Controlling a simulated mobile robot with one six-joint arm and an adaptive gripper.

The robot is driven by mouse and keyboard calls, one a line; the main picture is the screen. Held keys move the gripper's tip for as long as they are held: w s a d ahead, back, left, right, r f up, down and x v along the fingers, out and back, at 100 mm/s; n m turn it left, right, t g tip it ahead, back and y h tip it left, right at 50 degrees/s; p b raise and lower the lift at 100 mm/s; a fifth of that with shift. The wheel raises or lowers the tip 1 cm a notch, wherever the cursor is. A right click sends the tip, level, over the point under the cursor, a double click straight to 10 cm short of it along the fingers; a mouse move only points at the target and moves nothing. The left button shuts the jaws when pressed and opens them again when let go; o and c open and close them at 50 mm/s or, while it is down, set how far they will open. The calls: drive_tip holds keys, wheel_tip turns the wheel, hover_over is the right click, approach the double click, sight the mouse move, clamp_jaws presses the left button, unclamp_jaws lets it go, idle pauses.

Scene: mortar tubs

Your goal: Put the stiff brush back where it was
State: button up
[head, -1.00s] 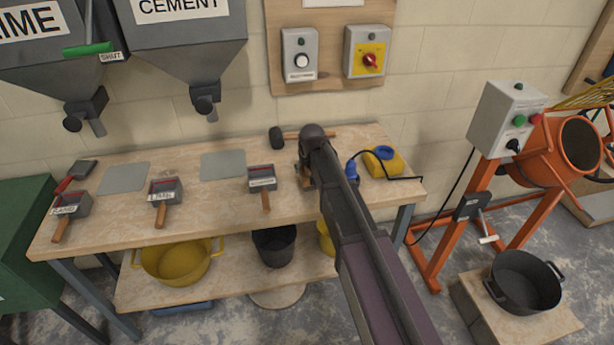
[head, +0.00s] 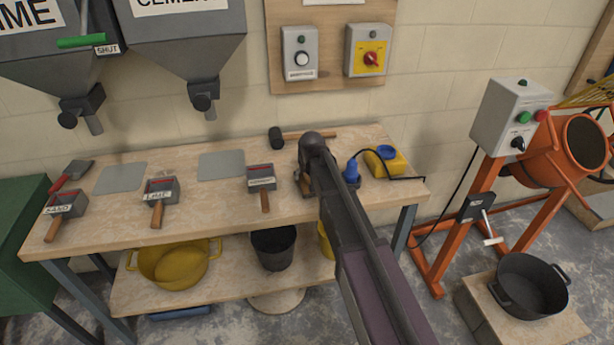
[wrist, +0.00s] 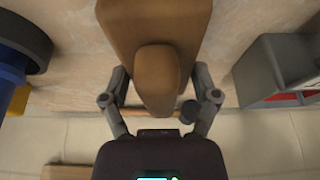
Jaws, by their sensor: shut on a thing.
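The stiff brush (wrist: 150,35), a brown wooden block with a rounded handle end, is between the fingers of my gripper (wrist: 160,85) in the wrist view. The fingers are shut on it. In the head view my gripper (head: 306,182) is over the right half of the workbench (head: 225,215), and my arm hides most of it. Only a small brown part of the brush (head: 305,184) shows there. The bristles are hidden, and I cannot tell whether the brush touches the bench top.
A labelled scoop (head: 262,178) lies left of my gripper. A mallet (head: 276,138) lies behind it. A blue-topped yellow container (head: 386,161) and a blue part with a dark cable (head: 352,170) are close on the right. Two grey plates (head: 221,165) lie further left.

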drive_tip(key=o, duration=0.8)
drive_tip(key=shift+o, duration=0.2)
drive_tip(key=p+v, duration=1.1)
drive_tip(key=v, duration=0.1)
drive_tip(key=shift+d+r, duration=0.1)
drive_tip(key=shift+s, duration=0.1)
idle(0.8)
drive_tip(key=s+d+f+m+g+h, duration=0.1)
drive_tip(key=s+d+m+g, duration=0.2)
drive_tip(key=s+d, duration=1.9)
drive_tip(key=shift+s+f+g, duration=0.15)
drive_tip(key=shift+g, duration=0.35)
